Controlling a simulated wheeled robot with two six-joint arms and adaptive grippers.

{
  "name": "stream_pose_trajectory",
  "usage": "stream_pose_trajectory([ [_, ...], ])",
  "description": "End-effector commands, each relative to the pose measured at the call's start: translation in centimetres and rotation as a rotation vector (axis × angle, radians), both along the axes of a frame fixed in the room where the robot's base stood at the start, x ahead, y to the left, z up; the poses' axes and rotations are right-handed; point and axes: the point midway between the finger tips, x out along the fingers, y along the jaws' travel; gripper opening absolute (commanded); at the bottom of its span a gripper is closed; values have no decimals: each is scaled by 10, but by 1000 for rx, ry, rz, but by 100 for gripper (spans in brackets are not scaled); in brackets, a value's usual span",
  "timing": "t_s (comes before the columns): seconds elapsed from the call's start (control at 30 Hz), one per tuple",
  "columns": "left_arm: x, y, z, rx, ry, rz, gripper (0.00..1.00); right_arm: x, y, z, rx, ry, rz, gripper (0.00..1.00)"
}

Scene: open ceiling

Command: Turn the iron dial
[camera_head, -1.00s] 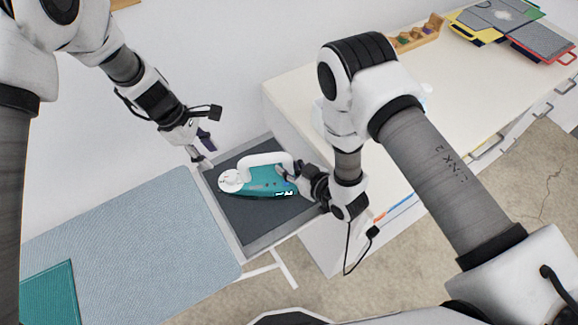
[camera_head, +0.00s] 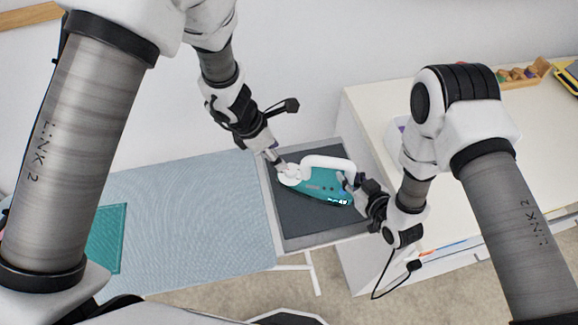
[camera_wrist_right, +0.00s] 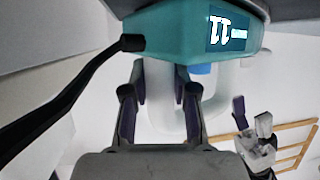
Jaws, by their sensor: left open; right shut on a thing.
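My left gripper (camera_wrist_right: 254,135) shows there too.
The blue-grey ironing board (camera_head: 185,215) extends left, with a green cloth (camera_head: 108,238) on it. A white cabinet (camera_head: 365,125) stands right of the pad. A wooden tray (camera_head: 522,76) with small items sits on it at the back.

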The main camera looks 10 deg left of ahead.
Motion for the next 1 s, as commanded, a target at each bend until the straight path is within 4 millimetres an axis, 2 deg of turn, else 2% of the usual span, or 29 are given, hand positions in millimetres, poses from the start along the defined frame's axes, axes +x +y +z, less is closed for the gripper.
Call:
stream_pose_trajectory([
  [0.1, 4, -11, -30, 1, 4, -3, 60, 1, 0, 0, 0, -1, 0, 0],
  [0.3, 12, -25, -67, 0, 1, -3, 60, 1, 0, 1, 0, -2, 0, 0],
  [0.43, 15, -29, -78, 0, 0, -2, 60, 1, 0, 1, 0, -2, 0, 0],
  [0.67, 15, -30, -80, -1, -1, -2, 60, 1, 0, 1, 0, -2, 0, 0],
  [0.7, 15, -30, -80, -1, -1, -2, 56, 1, 0, 1, 0, -2, 0, 0],
  [0.87, 15, -30, -80, -1, 0, -2, 0, 1, 0, 1, 0, -3, -1, 0],
  [1.0, 15, -30, -80, -1, 0, -2, 0, 1, 0, 1, 0, -3, -1, 0],
])
